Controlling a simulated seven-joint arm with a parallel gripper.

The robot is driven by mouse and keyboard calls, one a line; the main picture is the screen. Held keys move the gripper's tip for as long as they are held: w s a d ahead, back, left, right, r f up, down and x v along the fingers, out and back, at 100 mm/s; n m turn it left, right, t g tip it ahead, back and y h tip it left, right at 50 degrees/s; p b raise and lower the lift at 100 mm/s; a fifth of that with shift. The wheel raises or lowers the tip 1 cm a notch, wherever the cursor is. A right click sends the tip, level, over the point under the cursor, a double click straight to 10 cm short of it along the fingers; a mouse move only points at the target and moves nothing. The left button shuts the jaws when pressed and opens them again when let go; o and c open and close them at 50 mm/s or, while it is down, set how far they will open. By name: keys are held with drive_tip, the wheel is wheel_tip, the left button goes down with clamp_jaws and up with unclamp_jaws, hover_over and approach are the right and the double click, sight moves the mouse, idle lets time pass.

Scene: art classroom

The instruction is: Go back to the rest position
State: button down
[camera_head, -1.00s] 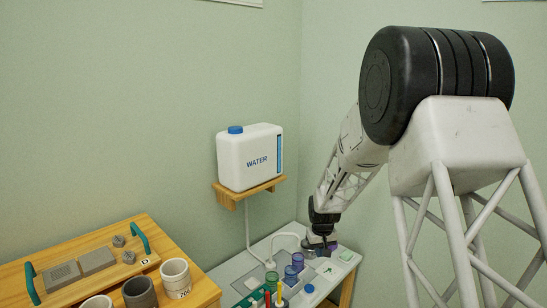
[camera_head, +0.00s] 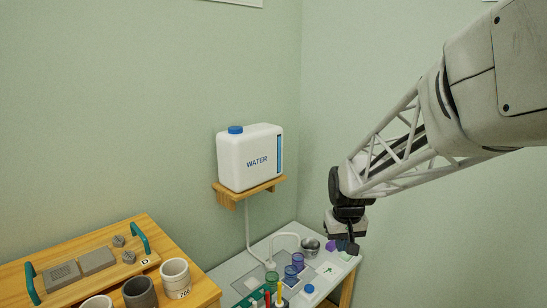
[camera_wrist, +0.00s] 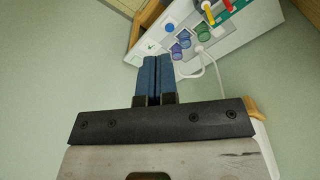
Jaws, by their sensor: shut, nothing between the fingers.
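My gripper (camera_head: 348,246) hangs above the right end of the white table (camera_head: 262,248) in the head view, clear of it. In the wrist view my gripper (camera_wrist: 158,62) has its two blue-grey fingers side by side, shut and empty. The table (camera_wrist: 250,37) lies beyond the fingertips there. My arm reaches in from the upper right of the head view.
A water container (camera_head: 250,157) sits on a wall shelf (camera_head: 232,191).

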drive_tip(key=s+r, duration=0.3)
drive_tip(key=s, duration=1.1)
drive_tip(key=s+r+m+t, duration=0.1)
drive_tip(key=s+r, duration=0.2)
drive_tip(key=s, duration=1.1)
drive_tip(key=shift+s+d, duration=0.15)
drive_tip(key=shift+d, duration=0.25)
